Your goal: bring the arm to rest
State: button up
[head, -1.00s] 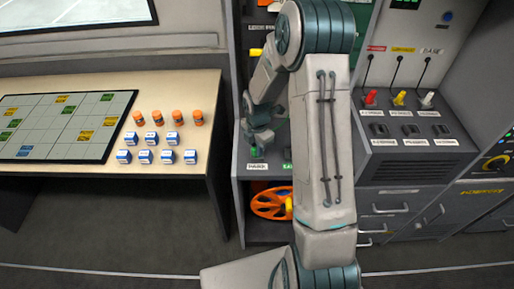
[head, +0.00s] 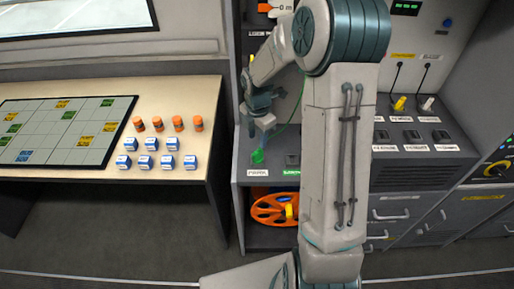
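My arm rises across the middle of the head view. My gripper (head: 263,118) hangs over the grey counter to the left of the arm, small and partly turned away, and I cannot tell whether its fingers are open or shut. A green plug (head: 258,156) with a green cable stands on the counter below the gripper, behind a white label. A gap shows between the plug and the gripper.
A yellow plug (head: 399,103) and a white plug (head: 428,103) stand on the right console. An orange reel (head: 272,208) sits in the shelf below the counter. The left table (head: 190,95) holds a grid board, orange cylinders and blue-white blocks.

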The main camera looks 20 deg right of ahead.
jog(key=s+a+r+m+t, duration=0.1)
jog(key=s+r+m, duration=1)
jog(key=r, duration=0.3)
jog(key=s+a+r+m+t, duration=0.1)
jog(key=s+m+t, duration=0.1)
jog(key=s+m, duration=0.9)
jog(key=shift+s+a+r+m, duration=0.25)
jog(key=shift+s+r+m, duration=0.1)
jog(key=shift+r+m, duration=0.05)
